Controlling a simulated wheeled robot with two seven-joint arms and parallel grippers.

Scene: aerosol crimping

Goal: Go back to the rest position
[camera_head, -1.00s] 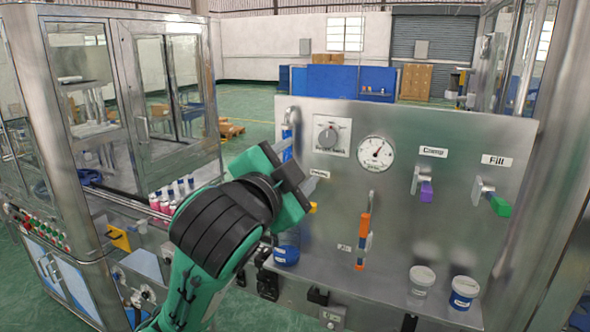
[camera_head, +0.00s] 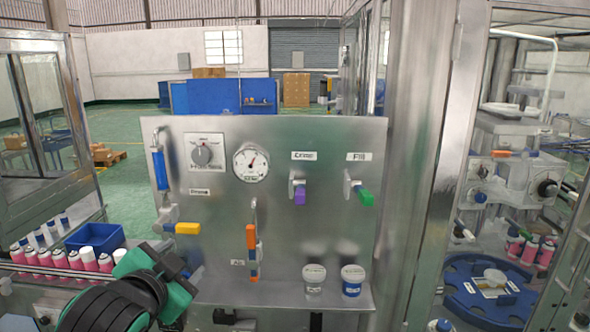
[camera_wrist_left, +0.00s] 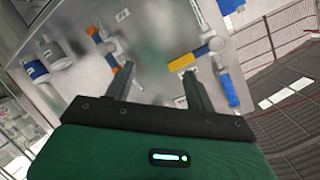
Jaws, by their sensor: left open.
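My left gripper (camera_head: 178,283) is at the lower left in the head view, below and in front of the metal control panel (camera_head: 330,228). In the left wrist view its two dark fingers (camera_wrist_left: 157,80) stand apart with nothing between them. The panel carries a yellow-handled valve (camera_head: 187,228), an orange-handled valve (camera_head: 251,238), a purple handle (camera_head: 299,195) and a green handle (camera_head: 366,197). The gripper is apart from these handles. My right gripper is in neither view.
Two lidded cups (camera_head: 314,280) (camera_head: 352,281) stand on the panel's shelf. Pink cans (camera_head: 75,262) and a blue bin (camera_head: 95,238) are at the left, close to my left arm. A blue round table (camera_head: 490,290) is at the right behind a metal post (camera_head: 425,160).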

